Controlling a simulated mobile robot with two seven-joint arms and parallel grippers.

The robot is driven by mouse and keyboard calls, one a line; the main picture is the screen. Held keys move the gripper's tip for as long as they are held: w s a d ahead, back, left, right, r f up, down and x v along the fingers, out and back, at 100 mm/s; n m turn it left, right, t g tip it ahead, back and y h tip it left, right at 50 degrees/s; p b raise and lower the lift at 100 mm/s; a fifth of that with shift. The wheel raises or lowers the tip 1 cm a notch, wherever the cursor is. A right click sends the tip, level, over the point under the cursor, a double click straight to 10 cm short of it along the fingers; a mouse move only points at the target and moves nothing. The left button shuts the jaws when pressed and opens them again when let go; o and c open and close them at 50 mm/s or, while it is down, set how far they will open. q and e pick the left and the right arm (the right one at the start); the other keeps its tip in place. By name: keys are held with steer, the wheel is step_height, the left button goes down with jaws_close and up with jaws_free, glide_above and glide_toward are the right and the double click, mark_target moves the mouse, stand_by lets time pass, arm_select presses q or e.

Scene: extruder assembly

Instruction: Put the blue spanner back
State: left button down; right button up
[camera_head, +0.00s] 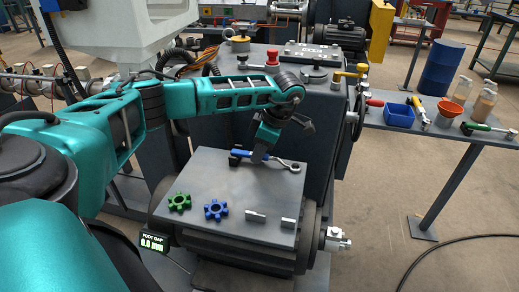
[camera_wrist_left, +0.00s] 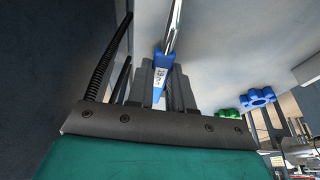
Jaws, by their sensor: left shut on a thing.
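The blue spanner (camera_head: 290,164) has a blue handle and a bright metal shaft with a ring end pointing right. It is at the back of the grey plate (camera_head: 195,175). My left gripper (camera_head: 260,155) reaches down from above and is shut on its handle. In the left wrist view the blue handle (camera_wrist_left: 159,80) sits between the fingers (camera_wrist_left: 160,90), and the shaft runs away toward the top. I cannot tell whether the spanner touches the plate. My right gripper is not in view.
A green gear (camera_head: 179,201), a blue gear (camera_head: 215,209) and two metal blocks (camera_head: 256,216) lie on the plate's front half. At right, a side table (camera_head: 470,140) holds a blue bin (camera_head: 398,114), an orange funnel (camera_head: 450,109), bottles and a green-handled tool (camera_head: 488,128).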

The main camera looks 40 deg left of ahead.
arm_select(q)
steer(key=c, duration=0.9)
jaws_free()
steer(key=shift+c, duration=0.2)
steer(key=v, duration=1.3)
